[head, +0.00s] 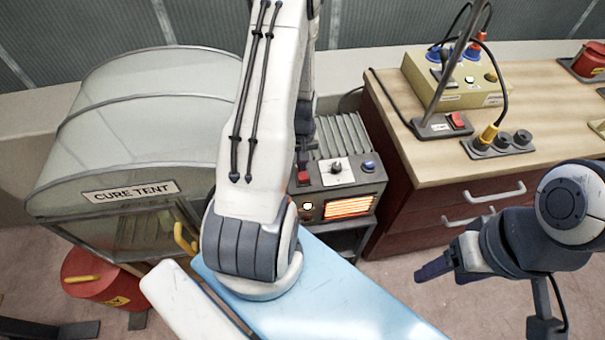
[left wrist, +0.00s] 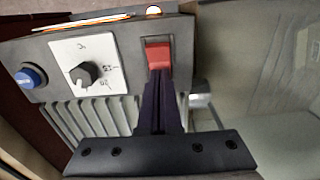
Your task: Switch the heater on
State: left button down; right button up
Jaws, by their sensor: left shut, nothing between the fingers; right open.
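The heater (head: 338,213) stands between the cure tent and the wooden bench. Its front grille (head: 348,207) glows orange and a round lamp (head: 308,206) beside it is lit. Its top panel carries a red rocker switch (head: 304,177), a dial and a blue button. In the left wrist view the red switch (left wrist: 158,55) sits right at the tips of my left gripper (left wrist: 160,85). That gripper is shut and empty; I cannot tell whether it touches the switch. In the head view my arm mostly hides it. My right gripper (head: 440,268) is open and empty, right of the heater.
The cure tent (head: 150,120) stands on the left, with a red can (head: 95,280) below it. The bench (head: 540,95) on the right holds a yellow box (head: 465,85), a red-switched base (head: 440,125) and a plug strip (head: 500,145). A blue panel (head: 330,295) lies in front.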

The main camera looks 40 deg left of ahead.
pick_arm(q)
notch_tip(320, 180, up, 6)
jog(key=p, duration=0.4)
jog(key=shift+r+p, duration=0.15)
jog(key=shift+p, duration=0.2)
